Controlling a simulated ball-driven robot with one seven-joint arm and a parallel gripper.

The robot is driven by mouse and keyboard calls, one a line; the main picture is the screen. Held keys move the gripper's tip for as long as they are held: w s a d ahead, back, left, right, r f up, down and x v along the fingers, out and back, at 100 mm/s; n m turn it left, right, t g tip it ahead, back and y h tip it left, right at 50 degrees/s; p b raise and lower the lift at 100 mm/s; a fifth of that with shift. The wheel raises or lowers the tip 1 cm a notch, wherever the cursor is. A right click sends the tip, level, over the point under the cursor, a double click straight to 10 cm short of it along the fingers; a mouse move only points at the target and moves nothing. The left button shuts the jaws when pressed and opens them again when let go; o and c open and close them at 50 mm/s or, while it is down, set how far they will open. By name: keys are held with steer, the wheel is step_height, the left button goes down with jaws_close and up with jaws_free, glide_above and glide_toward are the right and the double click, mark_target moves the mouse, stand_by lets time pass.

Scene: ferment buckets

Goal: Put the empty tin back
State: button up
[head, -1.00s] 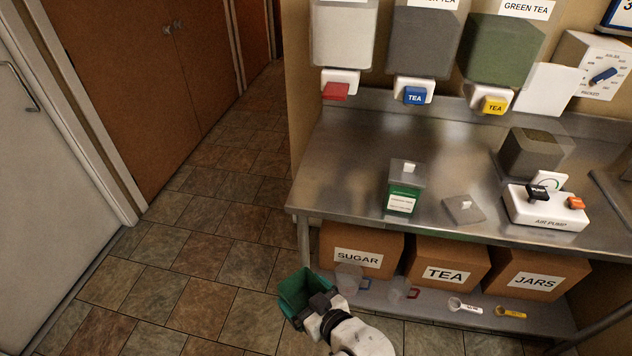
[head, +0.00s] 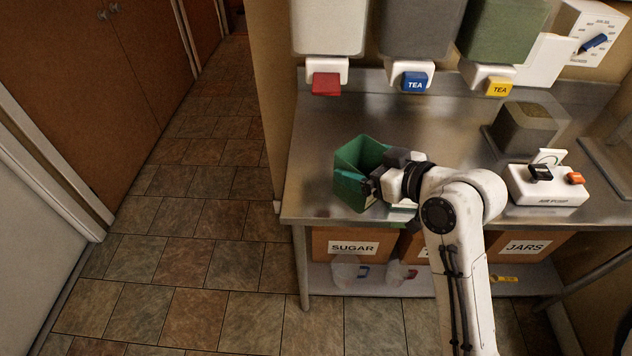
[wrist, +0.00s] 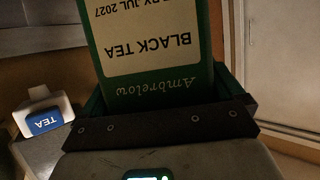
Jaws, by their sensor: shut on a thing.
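My gripper (head: 380,178) is shut on a green tin (head: 350,188) and holds it, somewhat tilted, over the left part of the steel counter (head: 300,200) in the head view. I cannot tell whether the tin touches the counter. The smaller green lidded container and the flat grey lid on the counter are hidden behind my arm.
Dispensers with a red (head: 326,84), a blue (head: 415,82) and a yellow tap (head: 498,86) hang above the counter's back. An air pump (head: 548,186) and a grey block (head: 525,128) stand right. Floor is free on the left.

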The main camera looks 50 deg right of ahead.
mark_target(347, 160)
steer(key=b+x, duration=0.3)
steer(key=b, duration=0.1)
steer(key=shift+w+f+b, duration=0.2)
steer(key=shift+f+b, duration=0.15)
steer(key=shift+f, duration=0.15)
steer(key=x, duration=0.2)
steer(key=p+x, duration=0.1)
steer(key=shift+w+r, duration=0.2)
steer(key=shift+w, duration=0.2)
steer(key=shift+w+d+f+p, duration=0.15)
steer(key=shift+w+f, duration=0.8)
steer(key=shift+f, duration=0.65)
steer(key=shift+w+d+f+p, duration=0.2)
steer(key=shift+w+f, duration=0.75)
steer(key=shift+f, duration=0.65)
steer(key=shift+w+d+f+p, duration=0.15)
steer(key=shift+w+f, duration=0.8)
steer(key=shift+f, duration=0.65)
steer(key=shift+a+f, duration=0.1)
steer(key=shift+a, duration=0.05)
steer(key=o, duration=0.8)
